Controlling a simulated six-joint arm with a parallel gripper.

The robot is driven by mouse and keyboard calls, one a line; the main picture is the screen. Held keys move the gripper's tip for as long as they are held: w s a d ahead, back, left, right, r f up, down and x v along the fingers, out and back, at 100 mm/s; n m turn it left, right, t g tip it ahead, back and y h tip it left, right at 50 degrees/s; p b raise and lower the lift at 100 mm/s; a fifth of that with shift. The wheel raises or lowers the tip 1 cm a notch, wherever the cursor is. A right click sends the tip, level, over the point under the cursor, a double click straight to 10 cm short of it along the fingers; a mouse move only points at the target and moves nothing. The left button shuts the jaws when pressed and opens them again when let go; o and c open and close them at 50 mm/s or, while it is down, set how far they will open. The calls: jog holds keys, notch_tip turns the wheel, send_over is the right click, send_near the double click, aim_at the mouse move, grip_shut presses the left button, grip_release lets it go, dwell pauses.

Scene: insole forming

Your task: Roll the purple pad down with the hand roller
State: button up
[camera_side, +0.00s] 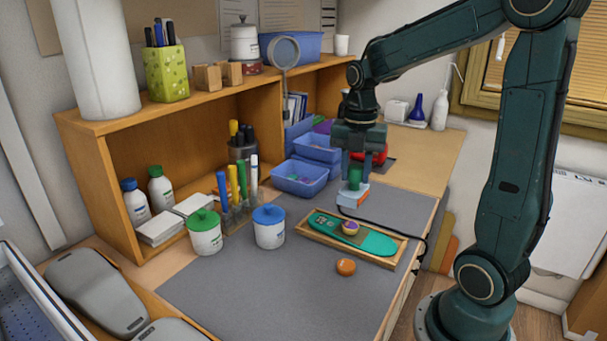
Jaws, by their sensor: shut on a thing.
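My gripper (355,168) points down behind the wooden tray (306,233) and is shut on a green-handled tool (356,180). The tool is upright, above or touching a small white and orange block (353,196); I cannot tell which. Whether this tool is the hand roller is too small to tell. A green insole (375,243) lies in the tray. A small round purple pad (350,229) with a pale top sits on a brown patch at the insole's middle. My gripper is apart from the pad.
A dark cord (400,227) runs past the tray's far right side. An orange-brown round piece (346,266) lies in front of the tray. Two lidded jars (269,230), blue bins (300,180) and a marker rack (238,215) stand left. The grey mat's (270,295) front is clear.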

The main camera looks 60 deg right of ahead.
aim_at(358, 183)
jog(key=shift+s+a+r, duration=0.25)
jog(key=shift+s, duration=0.2)
jog(key=shift+f, duration=0.15)
jog(key=shift+f, duration=2.65)
